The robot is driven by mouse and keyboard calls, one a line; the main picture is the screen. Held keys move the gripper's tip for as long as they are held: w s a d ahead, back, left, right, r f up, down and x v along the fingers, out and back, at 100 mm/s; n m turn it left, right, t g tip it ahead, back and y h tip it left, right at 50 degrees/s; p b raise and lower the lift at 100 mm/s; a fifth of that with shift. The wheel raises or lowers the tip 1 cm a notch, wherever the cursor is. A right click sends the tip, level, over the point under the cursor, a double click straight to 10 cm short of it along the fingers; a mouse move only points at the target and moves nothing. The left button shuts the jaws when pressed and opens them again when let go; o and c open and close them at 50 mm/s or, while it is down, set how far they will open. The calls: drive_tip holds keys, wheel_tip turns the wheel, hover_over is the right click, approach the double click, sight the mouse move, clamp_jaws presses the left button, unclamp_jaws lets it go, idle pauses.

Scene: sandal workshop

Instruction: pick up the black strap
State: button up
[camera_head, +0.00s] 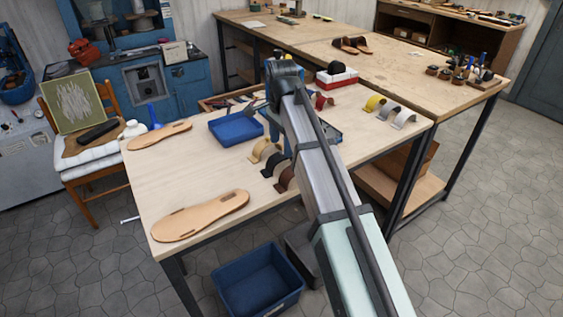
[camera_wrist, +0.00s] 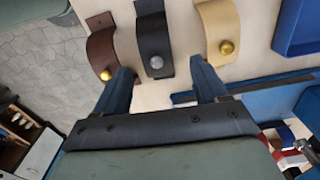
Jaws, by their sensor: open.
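The black strap (camera_wrist: 153,33) is an arched band with a silver stud, lying on the table between a brown strap (camera_wrist: 101,46) and a tan strap (camera_wrist: 219,27), both with gold studs. My gripper (camera_wrist: 160,65) is open in the wrist view. Its two blue fingers are on either side of the black strap's studded end, with nothing held between them. I cannot tell how far above the table the fingertips are. In the head view, the black strap (camera_head: 273,166) shows left of my arm, which hides most of the gripper.
A blue tray (camera_head: 236,139) lies near the straps on the table. Sandal soles (camera_head: 200,216) lie at the left. Yellow, grey and white straps (camera_head: 403,118) and a red-and-white box (camera_head: 336,79) are right of my arm. A blue bin (camera_head: 258,281) stands on the floor.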

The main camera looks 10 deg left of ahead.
drive_tip(key=shift+d+f, duration=0.2)
drive_tip(key=shift+f, duration=1.65)
drive_tip(key=c, duration=1.1)
drive_tip(key=shift+r, duration=0.15)
